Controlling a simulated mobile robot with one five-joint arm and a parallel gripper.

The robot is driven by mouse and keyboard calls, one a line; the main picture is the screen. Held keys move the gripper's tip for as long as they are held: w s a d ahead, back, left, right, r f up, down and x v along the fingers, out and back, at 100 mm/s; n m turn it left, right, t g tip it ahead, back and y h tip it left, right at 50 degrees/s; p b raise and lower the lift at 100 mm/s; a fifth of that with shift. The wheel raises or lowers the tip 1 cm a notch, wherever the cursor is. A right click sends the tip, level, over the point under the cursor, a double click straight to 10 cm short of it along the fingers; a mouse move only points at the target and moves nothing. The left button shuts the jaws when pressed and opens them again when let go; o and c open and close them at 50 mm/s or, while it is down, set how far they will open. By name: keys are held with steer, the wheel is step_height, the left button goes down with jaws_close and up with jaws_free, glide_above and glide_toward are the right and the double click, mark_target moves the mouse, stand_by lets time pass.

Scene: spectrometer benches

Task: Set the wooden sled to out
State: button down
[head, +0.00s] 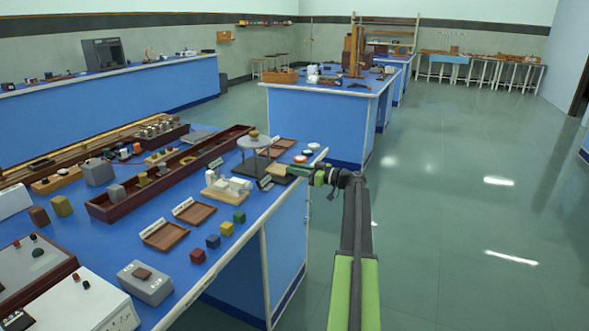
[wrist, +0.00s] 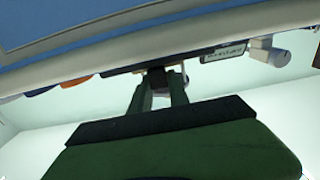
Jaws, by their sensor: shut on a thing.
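The wooden sled (head: 277,170) is a small tan piece at the bench's right edge, beside a round-topped stand. My gripper (head: 294,170) reaches in from the right at the bench edge, next to the sled. In the wrist view my gripper (wrist: 159,88) has its two fingers closed on a small dark piece (wrist: 157,77), seemingly the sled's handle. The sled's body is mostly hidden there, and I cannot read how far it is pulled out. A small label plate (wrist: 222,52) stands beside it.
The round-topped stand (head: 254,143) is just left of the sled. White fittings (head: 228,188), two shallow wooden trays (head: 165,235) and several coloured cubes (head: 227,229) lie nearer on the bench. White-topped discs (head: 308,152) lie behind. The floor (head: 450,220) to the right is clear.

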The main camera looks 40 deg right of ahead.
steer(key=c, duration=1.3)
jaws_free()
steer(key=shift+s+d, duration=0.25)
steer(key=shift+c, duration=0.2)
steer(key=shift+o, duration=0.5)
steer(key=shift+w+a, duration=0.2)
steer(key=v, duration=1.7)
steer(key=shift+s, duration=0.25)
